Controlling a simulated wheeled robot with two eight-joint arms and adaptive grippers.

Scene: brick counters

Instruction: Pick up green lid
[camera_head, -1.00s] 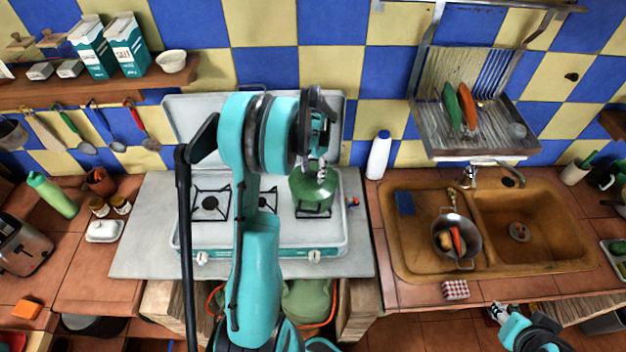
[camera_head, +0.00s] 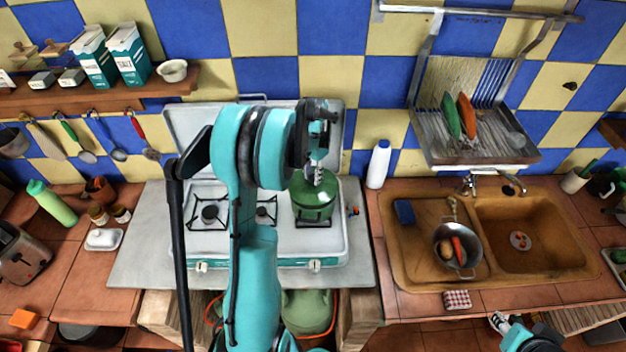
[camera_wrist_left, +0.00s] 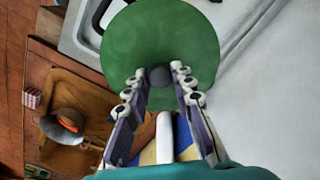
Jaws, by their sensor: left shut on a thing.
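The green lid (camera_wrist_left: 160,45) is round with a dark knob, and it fills the upper middle of the left wrist view. In the head view the lid (camera_head: 311,184) is at the top of the green pot (camera_head: 314,209) on the stove's right burner. I cannot tell whether there is a gap between lid and pot. My left gripper (camera_head: 318,176) is above it, pointing down. In the wrist view the left fingertips (camera_wrist_left: 159,77) are shut on the lid's knob from both sides. My right gripper (camera_head: 499,321) is low at the right, small and empty-looking; its jaws are unclear.
The white stove (camera_head: 222,251) has a raised back cover behind the pot. A white bottle (camera_head: 379,165) stands to the pot's right. The sink (camera_head: 400,255) holds a pan (camera_head: 467,262) with food. A dish rack (camera_head: 440,152) hangs above the sink.

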